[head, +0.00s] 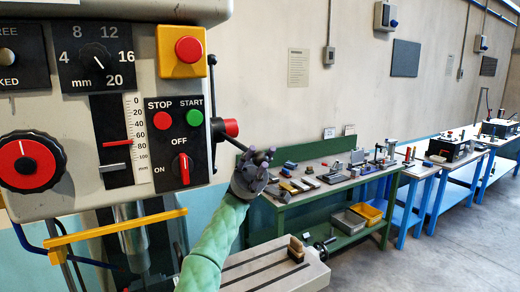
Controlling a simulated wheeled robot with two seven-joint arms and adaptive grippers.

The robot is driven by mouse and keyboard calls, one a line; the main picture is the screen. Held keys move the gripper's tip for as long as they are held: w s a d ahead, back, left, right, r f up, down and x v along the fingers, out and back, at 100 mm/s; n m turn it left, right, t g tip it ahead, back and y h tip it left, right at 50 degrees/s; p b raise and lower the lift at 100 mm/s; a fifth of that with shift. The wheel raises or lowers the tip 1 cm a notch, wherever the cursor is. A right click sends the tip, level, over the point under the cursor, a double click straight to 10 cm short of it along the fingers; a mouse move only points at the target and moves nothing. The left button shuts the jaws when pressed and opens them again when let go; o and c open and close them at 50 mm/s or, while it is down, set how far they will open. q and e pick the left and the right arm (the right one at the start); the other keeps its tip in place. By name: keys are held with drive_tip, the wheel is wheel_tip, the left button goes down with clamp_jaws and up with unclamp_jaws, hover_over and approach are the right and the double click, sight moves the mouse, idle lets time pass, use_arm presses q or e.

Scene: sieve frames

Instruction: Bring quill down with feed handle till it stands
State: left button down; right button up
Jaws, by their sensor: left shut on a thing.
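The drill press head (60,195) fills the left side of the head view. Its feed handle has a red hub (231,127) on the right side, with one dark spoke rising and another running down-right to my left gripper. My left gripper (262,158), on the green arm, is shut on the feed handle's spoke end; its fingers hide the grip. The quill (131,235) is the silvery cylinder below the head, partly behind a yellow bar. On the depth scale (137,135), a red pointer (118,142) sits above a grey pointer (115,167). My right gripper is not in view.
The panel has a red STOP button (162,120), a green START button (192,118) and a red switch (183,168). A slotted machine table (265,272) lies below. A green workbench (290,205) with tools stands behind. The floor at right is clear.

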use_arm(q)
drive_tip(key=shift+f, duration=0.4)
drive_tip(key=shift+w+f, duration=0.1)
drive_tip(key=shift+f, duration=0.05)
drive_tip(key=c, duration=0.9)
unclamp_jaws()
